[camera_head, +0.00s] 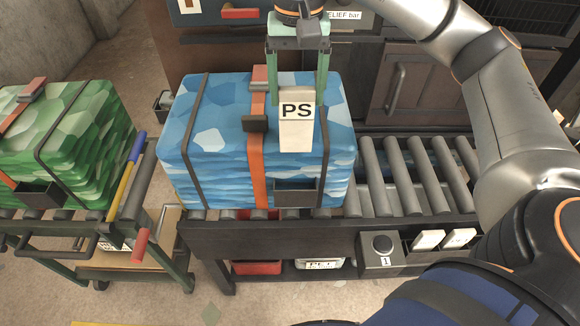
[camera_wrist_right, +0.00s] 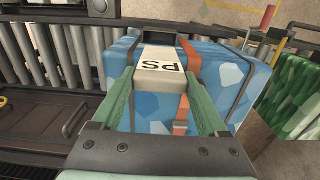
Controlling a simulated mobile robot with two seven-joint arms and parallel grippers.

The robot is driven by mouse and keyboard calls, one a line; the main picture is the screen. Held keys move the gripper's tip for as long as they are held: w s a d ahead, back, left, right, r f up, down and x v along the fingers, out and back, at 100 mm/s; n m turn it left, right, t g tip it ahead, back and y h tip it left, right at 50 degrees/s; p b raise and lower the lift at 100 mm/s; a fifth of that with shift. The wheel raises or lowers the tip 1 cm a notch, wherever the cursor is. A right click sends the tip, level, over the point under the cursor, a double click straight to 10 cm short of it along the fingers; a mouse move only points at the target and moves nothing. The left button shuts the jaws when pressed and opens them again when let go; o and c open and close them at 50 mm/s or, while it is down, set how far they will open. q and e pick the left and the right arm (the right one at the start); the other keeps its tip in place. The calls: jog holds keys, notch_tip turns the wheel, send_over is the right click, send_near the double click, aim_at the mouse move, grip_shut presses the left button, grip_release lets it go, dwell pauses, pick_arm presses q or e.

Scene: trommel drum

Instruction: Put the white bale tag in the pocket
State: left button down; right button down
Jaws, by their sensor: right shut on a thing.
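The white bale tag (camera_head: 297,124) is marked "PS" and is held between the green fingers of my right gripper (camera_head: 297,92). In the right wrist view, the tag (camera_wrist_right: 160,69) sits between the fingertips (camera_wrist_right: 158,92) with its lettering upside down. It is in front of the blue bale (camera_head: 217,122) in the head view. The dark pocket (camera_head: 296,192) is on the bale's near face, low and to the right, below the tag. In the wrist view a dark open box shape (camera_wrist_right: 161,38) shows beyond the tag. My left gripper is not in view.
Orange and dark straps (camera_head: 258,180) wrap the blue bale on a roller conveyor (camera_head: 405,182). A green bale (camera_head: 85,135) with its own dark pocket (camera_head: 40,195) stands at left. Blue and yellow bars (camera_head: 127,175) stand between the bales. A button box (camera_head: 382,250) is below right.

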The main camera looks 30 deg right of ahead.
jog(key=b, duration=0.3)
send_over(296, 161)
jog(key=s+a, duration=0.1)
jog(key=s, duration=0.1)
jog(key=f, duration=1.2)
jog(key=shift+w+f, duration=0.1)
jog(key=shift+w, duration=0.1)
notch_tip(296, 161, down, 5)
jog(key=shift+r+p, duration=0.1)
jog(key=shift+p, duration=0.2)
jog(key=shift+f, duration=0.25)
grip_release()
